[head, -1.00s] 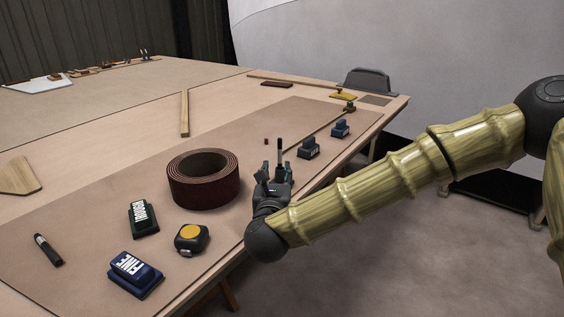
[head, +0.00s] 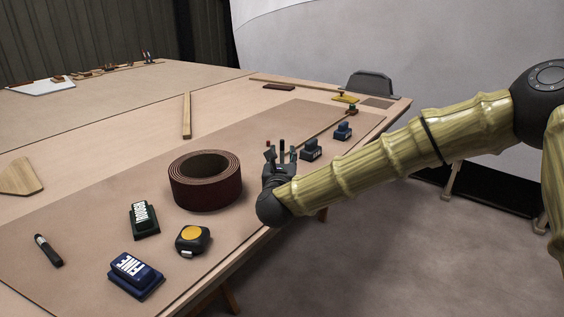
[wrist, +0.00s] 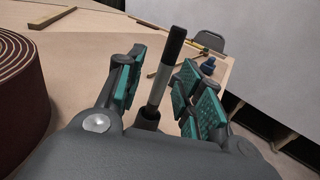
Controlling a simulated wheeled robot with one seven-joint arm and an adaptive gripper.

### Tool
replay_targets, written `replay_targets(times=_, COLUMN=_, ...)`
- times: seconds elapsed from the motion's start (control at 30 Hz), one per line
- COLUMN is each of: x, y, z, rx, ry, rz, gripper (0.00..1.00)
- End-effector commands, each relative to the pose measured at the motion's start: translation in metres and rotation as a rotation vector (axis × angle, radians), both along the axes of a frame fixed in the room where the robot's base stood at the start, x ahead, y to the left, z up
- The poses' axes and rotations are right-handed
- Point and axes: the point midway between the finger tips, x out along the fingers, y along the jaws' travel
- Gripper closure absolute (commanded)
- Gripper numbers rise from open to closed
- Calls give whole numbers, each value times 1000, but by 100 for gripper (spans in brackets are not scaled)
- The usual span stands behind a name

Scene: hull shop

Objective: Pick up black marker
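A slim marker (wrist: 163,76) with a black upper part, a pale grey band and a dark lower end stands roughly upright between my fingers in the wrist view. Its foot is hidden behind my palm. My gripper (wrist: 158,88) is open, with teal pads on both sides of the marker and visible gaps to it. In the head view my gripper (head: 281,156) is over the near right edge of the mat, and the marker's dark top (head: 282,146) shows between the fingers. Another black marker (head: 48,250) with a pale band lies at the left.
A dark red coiled roll (head: 205,190) stands just left of my gripper. Small dark blocks (head: 311,149) and (head: 343,131) stand beyond it to the right. A green block (head: 143,220), a blue block (head: 135,275) and a tape measure (head: 193,240) are nearer.

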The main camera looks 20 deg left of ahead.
Motion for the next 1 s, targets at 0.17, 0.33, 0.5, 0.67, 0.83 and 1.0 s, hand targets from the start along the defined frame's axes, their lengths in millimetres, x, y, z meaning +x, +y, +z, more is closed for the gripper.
replay_targets(times=0.17, x=0, y=0, z=0, rx=0, ry=0, rz=0, gripper=65)
replay_targets(times=0.33, x=0, y=0, z=0, rx=0, ry=0, rz=0, gripper=96)
replay_targets(times=0.5, x=0, y=0, z=0, rx=0, ry=0, rz=0, gripper=100)
replay_targets(times=0.67, x=0, y=0, z=0, rx=0, ry=0, rz=0, gripper=100)
replay_targets(times=0.83, x=0, y=-1, z=9, rx=0, ry=-1, rz=-1, gripper=100)
replay_targets(times=1.0, x=0, y=-1, z=36, rx=1, ry=0, rz=-1, gripper=100)
